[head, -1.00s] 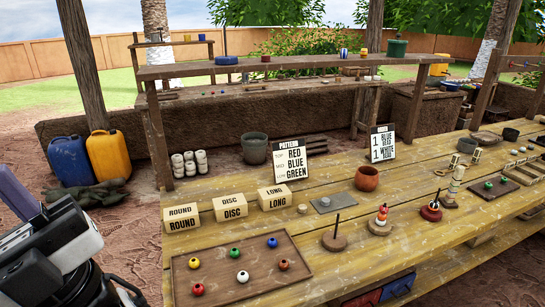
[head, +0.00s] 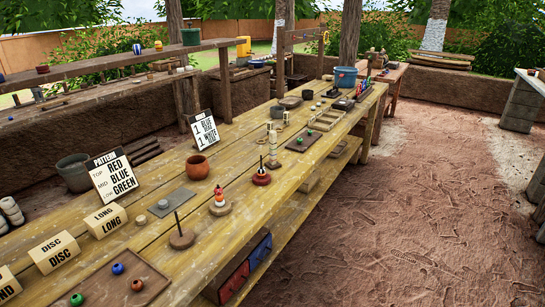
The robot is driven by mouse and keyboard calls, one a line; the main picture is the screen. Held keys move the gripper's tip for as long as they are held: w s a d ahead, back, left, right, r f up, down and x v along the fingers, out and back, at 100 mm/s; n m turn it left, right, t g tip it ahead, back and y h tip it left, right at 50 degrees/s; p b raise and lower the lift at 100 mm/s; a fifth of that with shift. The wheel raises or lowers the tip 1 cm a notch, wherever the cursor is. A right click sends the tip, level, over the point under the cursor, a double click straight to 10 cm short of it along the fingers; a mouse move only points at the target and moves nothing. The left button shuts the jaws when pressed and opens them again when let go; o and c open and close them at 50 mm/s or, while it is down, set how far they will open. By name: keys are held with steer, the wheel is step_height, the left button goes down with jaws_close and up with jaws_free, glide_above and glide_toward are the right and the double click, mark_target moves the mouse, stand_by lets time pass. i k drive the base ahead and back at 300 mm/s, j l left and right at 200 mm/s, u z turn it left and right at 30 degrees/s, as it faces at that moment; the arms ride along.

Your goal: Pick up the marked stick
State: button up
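I cannot make out a stick with a clear mark in the head view. A thin dark upright stick (head: 178,222) stands on a round wooden base (head: 182,240) near the front of the long table. A second peg (head: 219,195) carries red and white beads on a round base. A third dark peg (head: 261,163) rises from a red piece on a dark base. Farther back is a pale stacked post (head: 272,145). My gripper is not in view.
The long wooden table (head: 215,235) holds a bead tray (head: 120,275), labelled blocks (head: 103,220), sign boards (head: 112,178), a clay pot (head: 197,167) and a blue bucket (head: 346,76) at its far end. Open dirt floor (head: 400,210) lies to the right of the table.

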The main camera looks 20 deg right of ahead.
mark_target(272, 164)
steer(key=i+l, duration=0.15)
steer(key=l, duration=0.35)
steer(key=i+l+u, duration=0.15)
steer(key=l, duration=0.3)
steer(key=i+l, duration=0.15)
steer(key=l, duration=0.35)
steer(key=i+l+u, duration=0.15)
steer(key=l, duration=0.35)
steer(key=i+l, duration=0.1)
steer(key=l, duration=0.45)
steer(key=i+l+u, duration=0.15)
steer(key=l, duration=0.9)
steer(key=i+l+u, duration=0.15)
steer(key=i+l, duration=0.5)
